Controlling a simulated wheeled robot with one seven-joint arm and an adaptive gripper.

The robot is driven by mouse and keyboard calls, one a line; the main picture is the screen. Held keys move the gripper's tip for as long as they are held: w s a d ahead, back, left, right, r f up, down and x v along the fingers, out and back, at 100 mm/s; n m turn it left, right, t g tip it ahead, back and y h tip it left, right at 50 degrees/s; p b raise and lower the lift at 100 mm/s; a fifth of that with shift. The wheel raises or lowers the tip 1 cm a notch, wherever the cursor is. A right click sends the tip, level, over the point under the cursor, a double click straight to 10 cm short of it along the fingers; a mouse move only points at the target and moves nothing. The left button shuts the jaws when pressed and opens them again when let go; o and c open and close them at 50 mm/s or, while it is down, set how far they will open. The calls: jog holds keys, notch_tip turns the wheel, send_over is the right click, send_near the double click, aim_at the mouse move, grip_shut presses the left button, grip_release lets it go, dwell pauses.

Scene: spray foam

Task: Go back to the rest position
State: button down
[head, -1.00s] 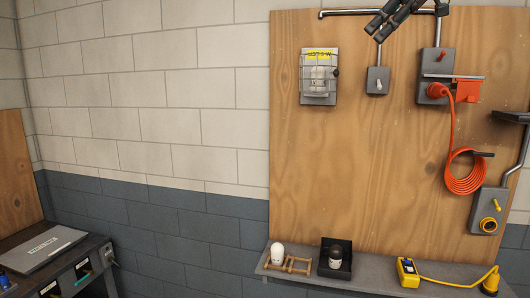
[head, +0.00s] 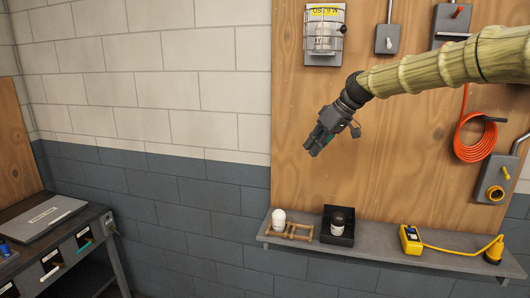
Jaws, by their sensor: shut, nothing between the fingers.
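My gripper (head: 314,146) is in the middle of the head view, in front of the wooden board (head: 380,185). It points down and to the left, and its fingers are closed with nothing between them. It is apart from the shelf (head: 375,250) below. My arm, in a ribbed tan sleeve, comes in from the right edge and hides part of the board and of the fittings there.
The shelf holds a white bulb (head: 279,217) by a wooden rack (head: 299,230), a black box (head: 338,236) and a yellow device (head: 410,239). A caged lamp (head: 324,38), a switch (head: 389,40) and an orange coiled cable (head: 470,150) are on the board. A dark bench (head: 70,240) stands left.

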jog(key=s+a+f+m+b, duration=0.1)
jog(key=s+f, duration=0.1)
jog(key=f, duration=0.9)
jog(key=s+a+f+m+h+b, duration=0.1)
jog(key=s+f, duration=0.2)
jog(key=f, duration=0.9)
jog(key=s+a+f+m+b, duration=0.1)
jog(key=s+f, duration=0.1)
jog(key=f, duration=0.9)
jog(key=s+d+f+m+g+h+b, duration=0.1)
jog(key=s+f, duration=0.6)
jog(key=f, duration=0.3)
jog(key=s+f+m+h+b, duration=0.1)
jog(key=s+f, duration=0.5)
jog(key=f, duration=0.4)
jog(key=s+d+f+m+g+h+b, duration=0.1)
jog(key=s+d+f+m+b, duration=0.2)
jog(key=s+f, duration=1.4)
jog(key=s+d+f+h+b, duration=0.1)
jog(key=s+d, duration=0.2)
jog(key=s, duration=0.8)
jog(key=s+d+f+h+b, duration=0.1)
jog(key=s+d, duration=0.3)
jog(key=s, duration=0.8)
jog(key=shift+f+m+g+b, duration=0.3)
jog(key=shift+f+g, duration=0.1)
jog(key=shift+f, duration=0.05)
jog(key=shift+w, duration=0.1)
